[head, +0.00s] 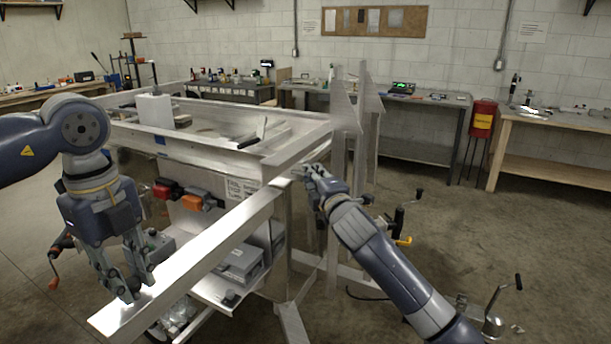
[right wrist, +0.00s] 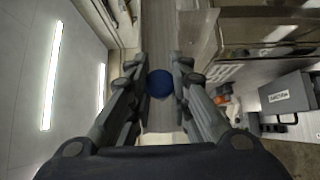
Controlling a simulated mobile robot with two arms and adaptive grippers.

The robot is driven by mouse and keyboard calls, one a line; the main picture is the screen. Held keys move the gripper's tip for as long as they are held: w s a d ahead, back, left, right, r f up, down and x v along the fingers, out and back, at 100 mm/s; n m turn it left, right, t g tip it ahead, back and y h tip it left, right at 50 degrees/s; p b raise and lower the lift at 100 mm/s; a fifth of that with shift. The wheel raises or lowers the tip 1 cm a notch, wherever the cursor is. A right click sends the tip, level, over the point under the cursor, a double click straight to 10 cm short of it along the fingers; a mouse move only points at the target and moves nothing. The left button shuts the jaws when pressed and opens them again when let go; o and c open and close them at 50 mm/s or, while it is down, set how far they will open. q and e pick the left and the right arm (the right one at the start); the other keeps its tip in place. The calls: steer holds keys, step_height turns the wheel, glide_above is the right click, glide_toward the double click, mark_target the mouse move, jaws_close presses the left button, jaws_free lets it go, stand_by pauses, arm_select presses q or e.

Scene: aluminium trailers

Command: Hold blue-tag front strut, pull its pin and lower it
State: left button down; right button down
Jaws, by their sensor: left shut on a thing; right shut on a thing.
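The front strut (head: 215,245) is a long bare aluminium beam. In the head view it slopes from the trailer corner down to the lower left. My left gripper (head: 132,294) is shut on the strut near its lower left end. My right gripper (head: 308,172) is at the strut's other end, by the trailer corner. In the right wrist view its fingers are on either side of a round dark blue pin head (right wrist: 160,84), and it is shut on it. The pin's shaft is hidden, so I cannot tell whether it is in its hole.
The aluminium trailer (head: 215,150) stands behind the strut. Upright metal plates (head: 345,110) rise just beyond my right gripper. A grey case (head: 240,262) lies on a shelf under the strut. A crank stand (head: 495,315) is at the lower right. Floor to the right is mostly clear.

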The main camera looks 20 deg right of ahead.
arm_select(q)
steer(key=shift+w+a, duration=0.15)
steer(key=shift+w, duration=0.05)
arm_select(e)
steer(key=shift+s+d+f, duration=0.1)
steer(key=shift+d+f, duration=0.05)
steer(key=shift+d, duration=0.1)
steer(key=c, duration=1.6)
jaws_free()
steer(key=shift+c, duration=0.2)
arm_select(q)
steer(key=shift+s+d+r, duration=0.1)
steer(key=shift+s+d, duration=0.05)
steer(key=shift+d, duration=0.05)
arm_select(e)
steer(key=shift+o, duration=1.2)
steer(key=shift+s+d, duration=0.2)
steer(key=shift+s, duration=0.1)
steer(key=shift+a, duration=0.15)
steer(key=s, duration=1.1)
steer(key=shift+s+d, duration=0.4)
